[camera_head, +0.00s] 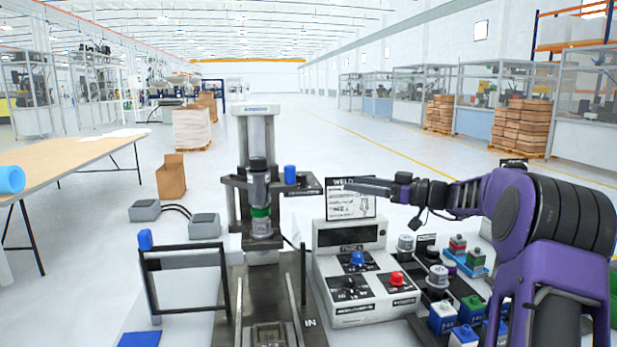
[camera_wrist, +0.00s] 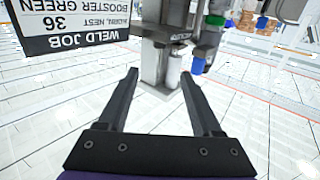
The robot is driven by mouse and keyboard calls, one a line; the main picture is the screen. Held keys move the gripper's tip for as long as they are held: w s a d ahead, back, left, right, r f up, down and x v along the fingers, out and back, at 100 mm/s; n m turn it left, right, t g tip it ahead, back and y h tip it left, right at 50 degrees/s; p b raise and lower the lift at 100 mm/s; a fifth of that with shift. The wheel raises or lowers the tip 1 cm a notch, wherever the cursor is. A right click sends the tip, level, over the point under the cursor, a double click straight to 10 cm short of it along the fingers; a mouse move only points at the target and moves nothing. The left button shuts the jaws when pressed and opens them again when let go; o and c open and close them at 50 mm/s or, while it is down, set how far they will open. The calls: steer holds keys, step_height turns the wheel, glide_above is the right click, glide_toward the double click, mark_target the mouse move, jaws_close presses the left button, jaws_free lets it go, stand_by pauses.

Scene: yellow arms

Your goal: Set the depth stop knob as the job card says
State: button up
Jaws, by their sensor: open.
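The job card (camera_head: 350,205) stands on top of the control box, headed WELD. In the wrist view the job card (camera_wrist: 70,22) appears upside down and reads "WELD JOB", "36", "BOOSTER GREEN", with a smaller line ending in "NEST". I cannot tell for sure which knob is the depth stop knob; a blue knob (camera_head: 290,175) is on the right of the press column. The control box carries another blue knob (camera_head: 357,260) and a black dial (camera_head: 350,287). My gripper (camera_head: 352,186) is open and empty near the card's top edge; its spread fingers (camera_wrist: 160,75) show in the wrist view.
The press (camera_head: 258,130) stands centre with a green-ringed head. A red button (camera_head: 397,278) and dark display (camera_head: 348,235) are on the control box. Several coloured blocks (camera_head: 442,318) lie to its right. A black frame (camera_head: 185,262) with a blue cap stands left.

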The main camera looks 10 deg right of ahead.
mark_target(309, 184)
steer(key=p+x, duration=0.1)
steer(key=x, duration=1.3)
steer(key=shift+a+f, duration=0.1)
jaws_close()
